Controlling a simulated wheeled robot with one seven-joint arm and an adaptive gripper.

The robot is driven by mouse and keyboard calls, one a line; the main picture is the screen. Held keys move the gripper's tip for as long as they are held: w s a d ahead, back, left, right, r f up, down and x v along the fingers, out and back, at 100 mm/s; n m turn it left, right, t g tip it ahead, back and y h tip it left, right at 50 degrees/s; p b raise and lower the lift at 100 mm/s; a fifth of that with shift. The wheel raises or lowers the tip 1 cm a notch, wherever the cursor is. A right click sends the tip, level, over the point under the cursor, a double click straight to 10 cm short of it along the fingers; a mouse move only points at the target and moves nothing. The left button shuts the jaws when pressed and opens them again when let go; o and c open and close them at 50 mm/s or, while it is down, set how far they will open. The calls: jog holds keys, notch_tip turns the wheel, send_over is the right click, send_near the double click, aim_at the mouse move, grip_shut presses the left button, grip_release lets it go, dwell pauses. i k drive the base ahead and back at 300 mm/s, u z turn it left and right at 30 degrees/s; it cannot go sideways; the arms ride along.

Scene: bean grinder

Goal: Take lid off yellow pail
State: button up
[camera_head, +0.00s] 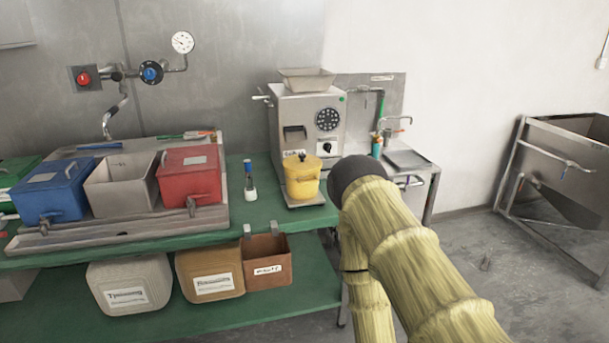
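The yellow pail (302,182) stands on the small tray of the steel grinder (306,125), near the front edge of the green bench. Its yellow lid (301,162) sits on top, with a small dark knob in the middle. My arm, in a yellowish ribbed sleeve, reaches up from the bottom right. Its dark rounded end is just right of the pail. The gripper fingers do not show, so I cannot see whether they touch the pail or lid.
A blue bin (50,190), a grey open bin (122,184) and a red bin (189,174) stand left on a tray. A marker-like bottle (249,181) stands left of the pail. A steel sink table (408,160) is behind my arm.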

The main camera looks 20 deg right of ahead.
aim_at(302, 162)
jog(key=z, duration=1.9)
jog(key=i, duration=1.45)
jog(key=u, duration=2.15)
